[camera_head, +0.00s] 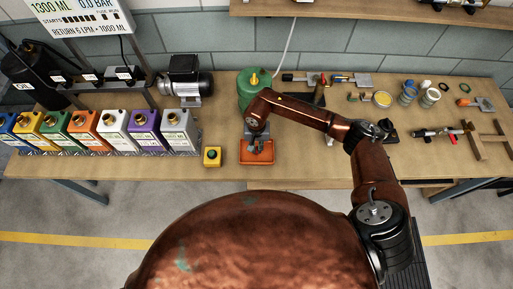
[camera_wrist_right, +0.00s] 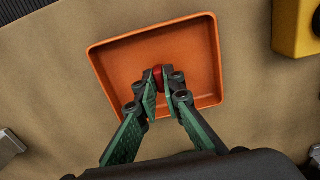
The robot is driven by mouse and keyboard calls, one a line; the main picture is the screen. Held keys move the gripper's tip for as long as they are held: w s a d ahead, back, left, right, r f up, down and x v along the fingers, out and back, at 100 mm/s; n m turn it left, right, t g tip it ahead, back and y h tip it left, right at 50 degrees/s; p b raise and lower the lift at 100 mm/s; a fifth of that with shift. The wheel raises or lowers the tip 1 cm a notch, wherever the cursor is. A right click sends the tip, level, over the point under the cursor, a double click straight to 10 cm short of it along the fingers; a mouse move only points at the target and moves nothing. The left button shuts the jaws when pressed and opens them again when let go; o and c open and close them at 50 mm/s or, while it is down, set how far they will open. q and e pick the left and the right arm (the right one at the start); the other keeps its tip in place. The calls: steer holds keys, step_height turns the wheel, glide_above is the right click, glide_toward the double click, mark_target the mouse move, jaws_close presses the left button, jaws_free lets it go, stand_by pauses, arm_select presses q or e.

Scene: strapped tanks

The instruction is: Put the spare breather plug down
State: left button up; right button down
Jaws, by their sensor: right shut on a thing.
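The spare breather plug shows as a small red piece (camera_wrist_right: 170,76) between the fingertips of my right gripper (camera_wrist_right: 163,80) in the right wrist view. The fingers are shut on it, and they cover most of it. The gripper is over an orange tray (camera_wrist_right: 120,55); I cannot tell whether the plug touches the tray floor. In the head view my right gripper (camera_head: 257,147) is over the same orange tray (camera_head: 257,158) at the bench's front edge. My left gripper is not in view.
A yellow box with a green button (camera_head: 212,156) stands just left of the tray. A green tank (camera_head: 250,88) stands behind it. Several coloured tanks (camera_head: 110,128) line the left. Tools and jars (camera_head: 408,95) lie at the right. Bare bench lies right of the tray.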

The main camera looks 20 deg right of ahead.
mark_target(257, 149)
steer(key=shift+f, duration=0.15)
steer(key=shift+f, duration=0.1)
steer(key=shift+f, duration=0.1)
steer(key=c, duration=2.1)
jaws_free()
steer(key=shift+r, duration=0.2)
step_height(257, 149, up, 12)
steer(key=shift+r+b, duration=0.1)
steer(key=shift+b, duration=0.35)
steer(key=shift+a, duration=0.1)
